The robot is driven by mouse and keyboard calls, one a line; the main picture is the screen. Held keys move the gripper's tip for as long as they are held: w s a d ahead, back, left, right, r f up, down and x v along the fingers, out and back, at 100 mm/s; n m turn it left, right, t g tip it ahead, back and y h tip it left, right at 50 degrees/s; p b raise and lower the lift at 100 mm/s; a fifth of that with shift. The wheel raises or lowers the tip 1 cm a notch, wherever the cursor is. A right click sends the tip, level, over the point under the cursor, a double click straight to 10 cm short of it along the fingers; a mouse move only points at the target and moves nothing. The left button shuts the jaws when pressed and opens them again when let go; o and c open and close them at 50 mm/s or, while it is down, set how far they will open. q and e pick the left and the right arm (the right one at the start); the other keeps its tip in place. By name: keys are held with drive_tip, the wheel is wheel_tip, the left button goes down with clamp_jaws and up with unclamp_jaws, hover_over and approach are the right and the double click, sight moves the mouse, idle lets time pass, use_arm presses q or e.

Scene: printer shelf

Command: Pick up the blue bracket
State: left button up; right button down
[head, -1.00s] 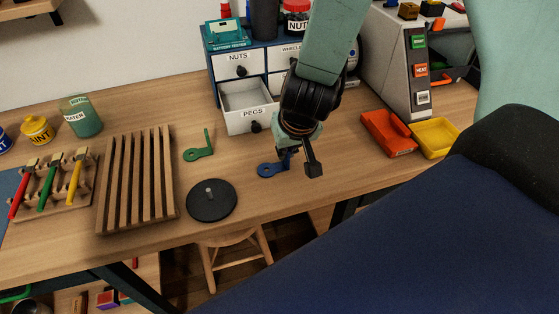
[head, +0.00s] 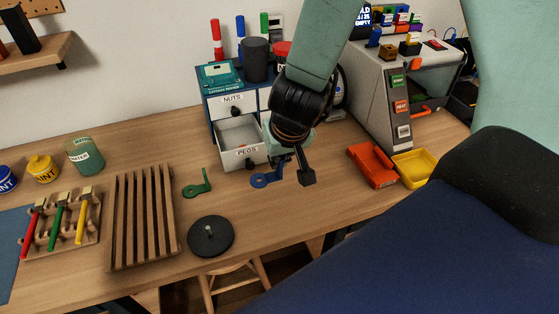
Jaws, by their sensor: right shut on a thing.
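The blue bracket (head: 263,181) shows at the middle of the wooden table, with its flat ringed end out to the left of my right gripper. My right gripper (head: 293,171) points down from above and is shut on the bracket's upright part, which the fingers partly hide. Whether the bracket touches the table or hangs just above it, I cannot tell. My left gripper is not in view.
A green bracket (head: 198,185) lies left of the blue one. A black disc with a peg (head: 210,237) and a slatted wooden rack (head: 143,222) are nearer left. Orange (head: 373,167) and yellow trays (head: 414,169) stand right.

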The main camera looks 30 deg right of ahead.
wheel_tip(320, 180, up, 18)
drive_tip(key=p, duration=1.3)
drive_tip(key=shift+r, duration=0.25)
drive_tip(key=shift+f, duration=0.1)
